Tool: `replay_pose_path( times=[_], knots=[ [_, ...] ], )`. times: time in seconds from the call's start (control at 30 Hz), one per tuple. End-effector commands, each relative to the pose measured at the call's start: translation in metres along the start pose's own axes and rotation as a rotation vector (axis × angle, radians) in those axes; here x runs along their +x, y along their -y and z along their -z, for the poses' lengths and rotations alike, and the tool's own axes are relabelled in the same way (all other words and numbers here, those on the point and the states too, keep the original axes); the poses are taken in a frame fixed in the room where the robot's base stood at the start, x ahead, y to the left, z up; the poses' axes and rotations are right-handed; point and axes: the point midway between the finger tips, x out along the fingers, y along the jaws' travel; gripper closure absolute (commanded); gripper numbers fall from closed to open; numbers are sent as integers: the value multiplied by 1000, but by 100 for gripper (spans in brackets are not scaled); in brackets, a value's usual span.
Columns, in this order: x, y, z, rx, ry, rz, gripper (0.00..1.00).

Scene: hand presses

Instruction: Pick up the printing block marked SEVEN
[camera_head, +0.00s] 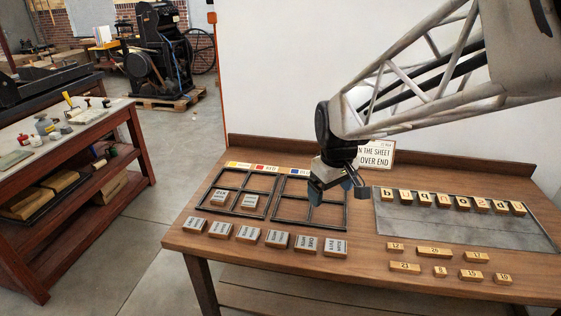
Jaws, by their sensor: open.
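Several small wooden printing blocks with grey lettered faces lie in a row along the table's front left, from the leftmost block (193,225) to the rightmost block (335,248). Two more, a left one (220,198) and a right one (249,201), sit inside the left black frame (233,213). Their lettering is too small to read surely, so I cannot tell which is marked SEVEN. My gripper (338,194) is open and appears empty. It hangs over the right black frame (279,219), above and behind the right end of the front row.
A grey metal tray (450,227) at right holds a row of letter blocks (460,203). Several number blocks (434,251) lie before it. Coloured labels (266,168) and a sign (378,155) stand at the back. The wooden table (215,247) is clear along its front edge.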

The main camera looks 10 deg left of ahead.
Motion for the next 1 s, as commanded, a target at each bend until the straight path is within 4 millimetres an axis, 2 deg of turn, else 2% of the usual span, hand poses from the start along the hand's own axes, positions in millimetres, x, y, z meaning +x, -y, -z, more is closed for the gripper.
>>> replay_pose_path(
  times=[0.1, 0.47, 0.7, 1.0],
  knots=[
    [18, 10, 34, -82, 12, 11, 11],
    [75, 53, 127, -330, 36, 38, 11],
    [121, 93, 184, -495, 51, 57, 11],
    [184, 154, 243, -697, 70, 80, 11]
  ],
)
